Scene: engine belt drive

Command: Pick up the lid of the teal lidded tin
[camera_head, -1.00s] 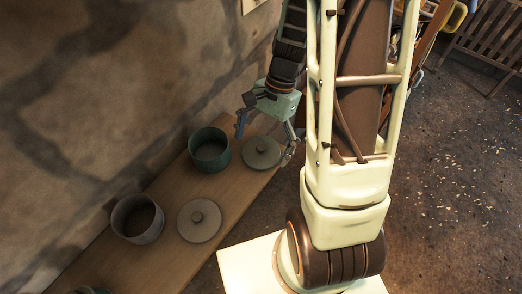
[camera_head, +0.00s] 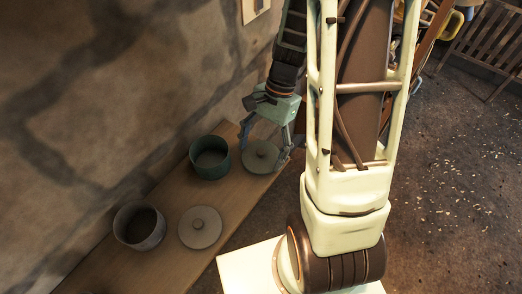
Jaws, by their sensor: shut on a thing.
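The teal tin (camera_head: 209,159) stands open, without its lid, on a wooden plank shelf. Its round grey-green lid (camera_head: 262,155), with a small knob on top, is just to the right of it. My gripper (camera_head: 262,158) is over the lid from above, with one finger at its left edge and one at its right edge. It is shut on the lid. I cannot tell whether the lid touches the shelf or is slightly raised.
A grey open tin (camera_head: 139,227) and its flat knobbed lid (camera_head: 200,228) are nearer on the shelf (camera_head: 170,200). A stone wall (camera_head: 90,90) runs along the left. A slatted wooden chair (camera_head: 487,40) stands far off at the right.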

